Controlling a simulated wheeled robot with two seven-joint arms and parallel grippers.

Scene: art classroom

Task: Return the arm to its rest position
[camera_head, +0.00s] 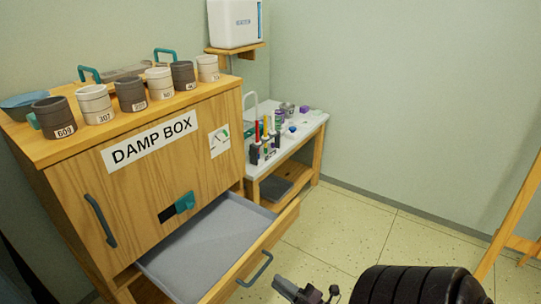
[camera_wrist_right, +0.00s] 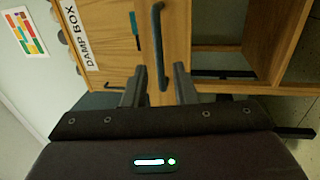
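My right gripper (camera_head: 306,291) is at the bottom of the head view, a little right of the open drawer's dark handle (camera_head: 255,270). In the right wrist view its two fingers (camera_wrist_right: 160,72) are apart with nothing held. The drawer handle (camera_wrist_right: 157,30) shows beyond and between the fingertips there; the head view shows a gap between gripper and handle. My right arm (camera_head: 420,285) is the black ribbed shape at the lower right. My left arm and gripper are not in view.
The wooden damp box (camera_head: 75,160) stands at left with its grey-lined drawer (camera_head: 205,240) pulled out. Several labelled cups (camera_head: 130,94) stand on top. A white-topped table (camera_head: 305,125) with tools is behind. A wooden easel leg (camera_head: 508,220) is at right. Floor between is clear.

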